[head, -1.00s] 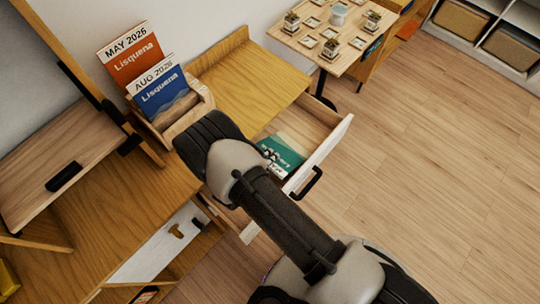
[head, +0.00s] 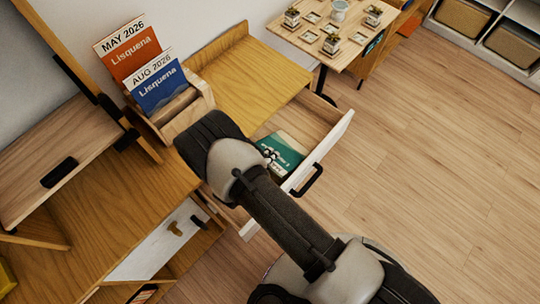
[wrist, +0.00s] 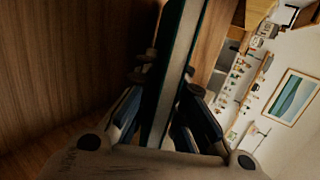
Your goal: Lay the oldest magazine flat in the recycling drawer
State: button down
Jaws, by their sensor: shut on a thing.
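A magazine with a green cover (head: 287,150) is inside the open recycling drawer (head: 326,143), seen from above and partly hidden by my arm. My gripper (head: 267,153) is at its left edge, mostly hidden behind my own wrist. In the wrist view my gripper (wrist: 162,92) is shut on the magazine, whose dark cover and pale page edge (wrist: 186,55) run up between the fingers. I cannot tell whether the magazine touches the drawer floor. Two other magazines, an orange MAY 2026 (head: 128,55) and a blue AUG 2026 (head: 160,87), stand in a wooden holder (head: 198,92).
The drawer's white front with a black handle (head: 308,181) juts out over the floor. A wooden bench top (head: 245,75) lies behind the drawer. A small table with plants (head: 335,40) stands beyond. The floor at right (head: 440,170) is clear.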

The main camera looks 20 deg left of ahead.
jog(key=shift+f, duration=0.2)
jog(key=c, duration=1.6)
grip_release()
jog(key=v, duration=1.2)
